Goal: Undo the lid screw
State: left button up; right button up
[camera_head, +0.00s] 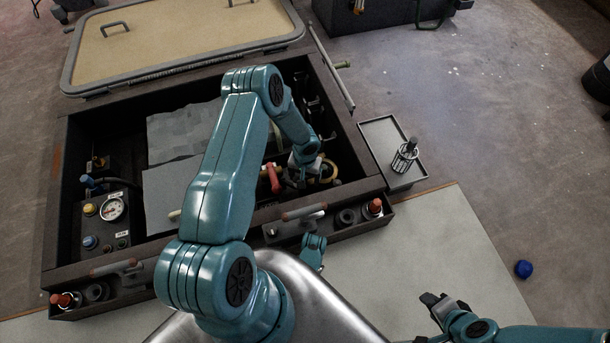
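My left arm reaches over the open dark box (62,200). Its gripper (301,178) points down inside the box's right part, between a red valve handle (272,178) and a yellowish ring (328,172). The fingertips are small and partly hidden, so I cannot tell whether they are open or hold anything. I cannot make out the lid screw; it may be hidden under this gripper. My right gripper (446,302) is at the lower right, outside the box, with its dark fingers apart and empty.
A gauge panel (112,208) is at the box's left. A tan hatch lid (180,40) lies behind. A blue ball-like object (523,269) sits on the right floor.

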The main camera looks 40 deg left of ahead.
pick_arm(q)
jog(key=shift+o, duration=1)
jog(key=shift+n, duration=1.2)
jog(key=o, duration=0.8)
jog(key=shift+r+p, duration=3.55)
jog(key=shift+r, duration=4.6)
pick_arm(e)
jog(key=s+a+r+g, duration=0.1)
jog(key=s+r+g, duration=0.1)
jog(key=s+r, duration=0.2)
jog(key=shift+s+r, duration=0.4)
jog(key=shift+r, duration=1.1)
